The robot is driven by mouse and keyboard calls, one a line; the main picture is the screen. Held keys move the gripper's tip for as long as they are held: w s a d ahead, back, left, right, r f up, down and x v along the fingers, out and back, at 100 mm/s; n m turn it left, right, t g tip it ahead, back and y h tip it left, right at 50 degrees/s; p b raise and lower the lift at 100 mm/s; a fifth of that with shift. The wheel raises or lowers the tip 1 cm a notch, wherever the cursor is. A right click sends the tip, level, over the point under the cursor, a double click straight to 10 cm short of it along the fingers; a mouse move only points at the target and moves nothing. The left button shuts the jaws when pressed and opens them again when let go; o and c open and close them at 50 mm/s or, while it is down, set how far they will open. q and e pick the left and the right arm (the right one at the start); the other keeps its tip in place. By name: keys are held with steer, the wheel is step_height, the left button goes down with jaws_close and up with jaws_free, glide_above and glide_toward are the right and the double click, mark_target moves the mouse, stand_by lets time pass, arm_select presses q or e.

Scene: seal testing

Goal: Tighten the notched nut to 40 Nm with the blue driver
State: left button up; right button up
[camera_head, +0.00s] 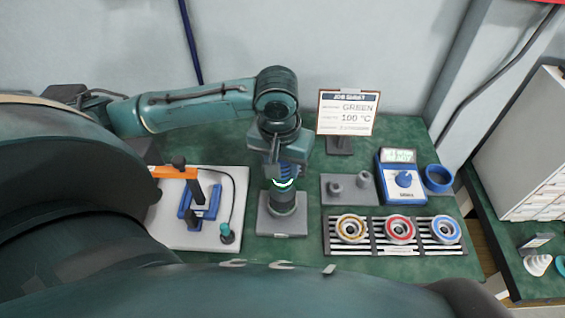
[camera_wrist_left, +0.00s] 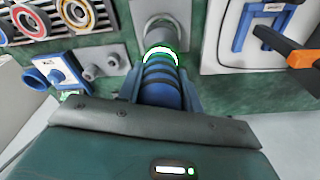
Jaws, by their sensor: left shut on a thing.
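My left gripper (camera_head: 287,168) comes down from above and is shut on the blue driver (camera_wrist_left: 163,88). The driver is ribbed and upright, with a lit white-green ring (camera_head: 284,184) near its lower end; the ring also shows in the left wrist view (camera_wrist_left: 161,53). The driver's lower end is over a dark cylindrical post on a grey square base (camera_head: 282,226). The notched nut is not distinguishable; the driver and gripper cover the top of the post. I cannot tell whether the driver's tip is seated on it. My right gripper is not in view.
Left of the base is a white board (camera_head: 229,180) with a blue-and-orange clamp. A job card (camera_head: 347,112) stands behind.

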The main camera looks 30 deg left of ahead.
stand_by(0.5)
arm_select(q)
steer(key=shift+r, duration=2.5)
